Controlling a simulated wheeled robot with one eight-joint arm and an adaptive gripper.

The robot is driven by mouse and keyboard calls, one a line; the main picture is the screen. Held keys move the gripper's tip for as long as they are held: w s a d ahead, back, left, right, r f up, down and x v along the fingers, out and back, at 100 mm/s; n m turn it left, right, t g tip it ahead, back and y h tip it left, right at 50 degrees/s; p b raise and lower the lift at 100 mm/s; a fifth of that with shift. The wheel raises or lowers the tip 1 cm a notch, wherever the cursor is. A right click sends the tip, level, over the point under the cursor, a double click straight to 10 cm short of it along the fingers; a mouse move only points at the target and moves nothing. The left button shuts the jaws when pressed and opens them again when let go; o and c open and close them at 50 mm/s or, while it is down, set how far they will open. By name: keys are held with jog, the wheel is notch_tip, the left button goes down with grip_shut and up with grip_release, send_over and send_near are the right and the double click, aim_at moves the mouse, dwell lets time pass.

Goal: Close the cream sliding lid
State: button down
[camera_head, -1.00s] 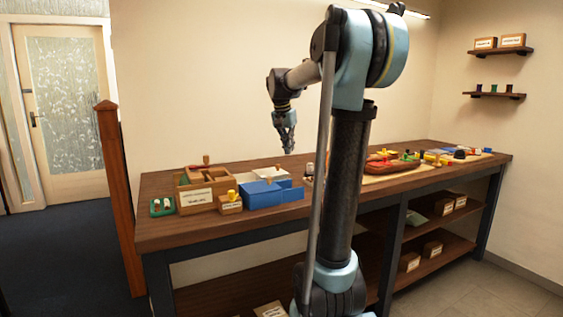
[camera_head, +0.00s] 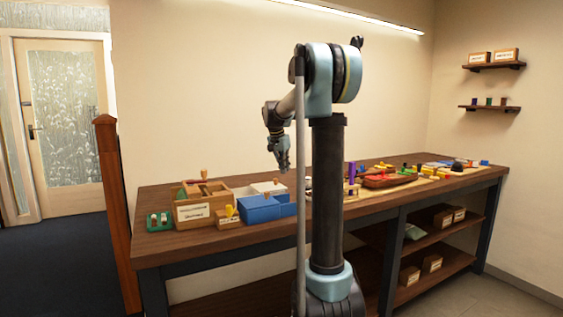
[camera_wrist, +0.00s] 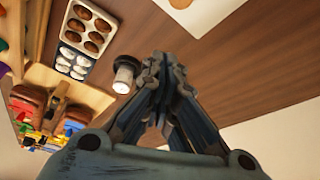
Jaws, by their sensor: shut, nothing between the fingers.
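A cream lid (camera_head: 268,187) shows as a pale flat top on the blue box (camera_head: 260,211), on the left half of the workbench. How far the lid is open is too small to tell. My gripper (camera_head: 284,168) is shut and empty, raised above the bench just to the right of the box and apart from it. In the wrist view the gripper's fingertips (camera_wrist: 163,62) are together above bare wood, and neither lid nor box can be made out there.
A wooden box (camera_head: 196,211) and a green tray (camera_head: 159,220) stand left of the blue box on the bench (camera_head: 285,232). A small wooden block (camera_head: 227,221) sits in front. The wrist view shows a dark cylinder (camera_wrist: 125,74) and a tray of brown ovals (camera_wrist: 90,25).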

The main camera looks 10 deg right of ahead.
aim_at(268, 183)
jog(key=shift+s+a+f, duration=1.05)
jog(key=shift+s+a, duration=0.1)
jog(key=shift+s, duration=0.1)
